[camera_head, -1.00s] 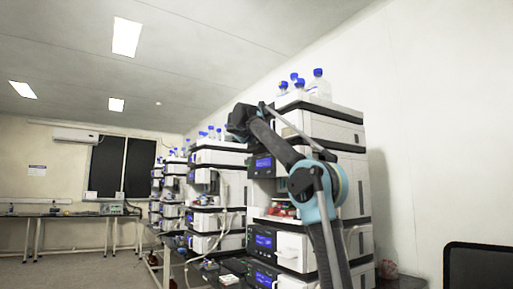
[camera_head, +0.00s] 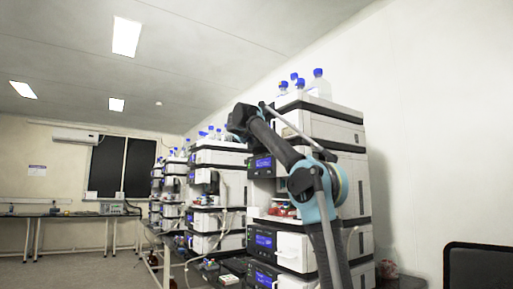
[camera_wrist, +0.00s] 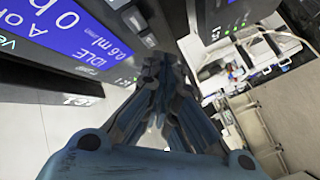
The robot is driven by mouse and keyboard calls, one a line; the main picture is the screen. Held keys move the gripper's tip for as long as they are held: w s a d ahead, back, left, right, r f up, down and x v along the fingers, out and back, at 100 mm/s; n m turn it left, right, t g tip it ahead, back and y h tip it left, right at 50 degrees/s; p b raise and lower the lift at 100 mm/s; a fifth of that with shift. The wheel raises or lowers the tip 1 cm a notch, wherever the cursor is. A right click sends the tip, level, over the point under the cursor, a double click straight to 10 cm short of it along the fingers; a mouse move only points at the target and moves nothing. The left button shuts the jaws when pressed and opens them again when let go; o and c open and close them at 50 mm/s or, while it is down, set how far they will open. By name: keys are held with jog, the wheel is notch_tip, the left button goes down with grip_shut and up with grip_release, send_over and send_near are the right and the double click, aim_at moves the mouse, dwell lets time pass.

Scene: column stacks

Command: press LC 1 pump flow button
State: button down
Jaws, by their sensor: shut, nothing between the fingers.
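The nearest column stack (camera_head: 335,129) stands right of centre in the head view, with a blue pump display (camera_head: 263,163) on its dark upper front. In the wrist view a blue display (camera_wrist: 70,25) reads "IDLE" and "0.6 ml" on a black panel (camera_wrist: 60,78). Small pale marks and green lights sit at the panel's right edge. I cannot tell which of these is the flow button. My gripper (camera_wrist: 160,62) is shut and empty, its tips just right of that panel edge. I cannot tell whether they touch it. In the head view my wrist is by the stack's upper left front.
Blue-capped bottles (camera_head: 318,84) stand on top of the nearest stack. More stacks (camera_head: 218,190) run back to the left on a bench. In the wrist view another dark unit (camera_wrist: 225,15) and cluttered parts (camera_wrist: 245,60) lie right of my gripper. Open floor is at far left.

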jog(key=shift+w+d+r, duration=0.1)
jog(key=shift+w+d, duration=0.3)
jog(key=shift+d, duration=0.25)
dwell(0.8)
jog(key=shift+s+a, duration=0.1)
dwell(0.4)
jog(key=shift+s+a, duration=0.4)
jog(key=shift+a, duration=0.2)
jog(key=shift+a, duration=0.1)
jog(key=s+a, duration=0.1)
jog(key=a, duration=0.1)
jog(key=s+a, duration=0.1)
jog(key=a, duration=0.1)
jog(key=shift+s, duration=0.4)
dwell(0.7)
